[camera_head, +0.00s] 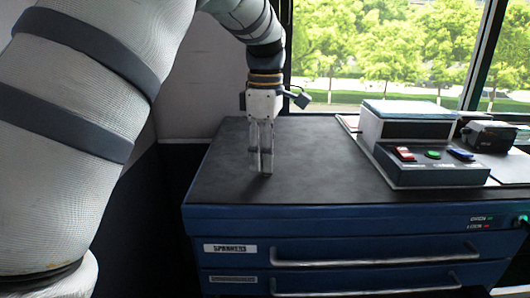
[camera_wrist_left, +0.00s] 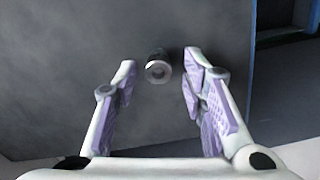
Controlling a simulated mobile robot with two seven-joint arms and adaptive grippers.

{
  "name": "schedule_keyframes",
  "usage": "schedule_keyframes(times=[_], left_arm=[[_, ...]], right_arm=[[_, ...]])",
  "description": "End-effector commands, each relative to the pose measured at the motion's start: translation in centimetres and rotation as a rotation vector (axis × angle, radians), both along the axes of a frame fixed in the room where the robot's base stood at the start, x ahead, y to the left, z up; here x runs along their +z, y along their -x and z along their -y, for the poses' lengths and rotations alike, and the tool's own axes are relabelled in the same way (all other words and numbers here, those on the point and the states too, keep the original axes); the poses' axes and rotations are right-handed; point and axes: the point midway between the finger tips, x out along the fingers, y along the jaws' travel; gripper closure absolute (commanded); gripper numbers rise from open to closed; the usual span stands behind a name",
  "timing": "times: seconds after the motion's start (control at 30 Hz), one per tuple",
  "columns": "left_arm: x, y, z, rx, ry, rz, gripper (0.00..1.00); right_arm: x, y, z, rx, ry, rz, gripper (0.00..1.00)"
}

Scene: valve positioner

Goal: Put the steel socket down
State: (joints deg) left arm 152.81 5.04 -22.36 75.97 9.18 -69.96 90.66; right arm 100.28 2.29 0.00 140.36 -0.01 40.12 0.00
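The steel socket (camera_wrist_left: 158,68) is a small dark grey cylinder with a light ring-shaped end and a hole in it. In the left wrist view it sits over the dark table top, between the tips of my left gripper (camera_wrist_left: 160,66), with a clear gap on each side. My left gripper is open and points down at the left part of the table top in the head view (camera_head: 260,166). I cannot make out the socket clearly in the head view. My right gripper is not in view.
The blue cabinet's dark top (camera_head: 320,165) is bare around my left gripper. A control box (camera_head: 420,150) with red, green and blue buttons stands at the right. Drawer handles (camera_head: 375,260) stick out in front.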

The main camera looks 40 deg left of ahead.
Motion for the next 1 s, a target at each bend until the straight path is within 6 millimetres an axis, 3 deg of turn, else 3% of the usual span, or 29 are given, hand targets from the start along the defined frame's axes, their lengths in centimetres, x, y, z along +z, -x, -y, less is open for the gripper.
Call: schedule_keyframes(times=[0.27,0.37,0.7,0.8,1.0], left_arm=[[0.5,-0.1,0.0,0.000,0.000,0.001,0.62],[2.2,-0.2,0.0,-0.001,-0.002,0.002,0.62],[10.4,-0.2,0.0,-0.001,-0.001,-0.003,0.62],[11.6,-0.1,0.0,-0.001,-0.001,-0.003,0.62],[12.3,0.0,0.0,0.000,0.000,-0.002,0.62]], right_arm=[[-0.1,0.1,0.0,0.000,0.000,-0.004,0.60],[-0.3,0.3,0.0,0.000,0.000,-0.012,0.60],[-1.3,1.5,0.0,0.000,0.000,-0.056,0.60],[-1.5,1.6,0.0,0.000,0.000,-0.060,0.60],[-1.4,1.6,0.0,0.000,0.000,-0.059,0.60]])
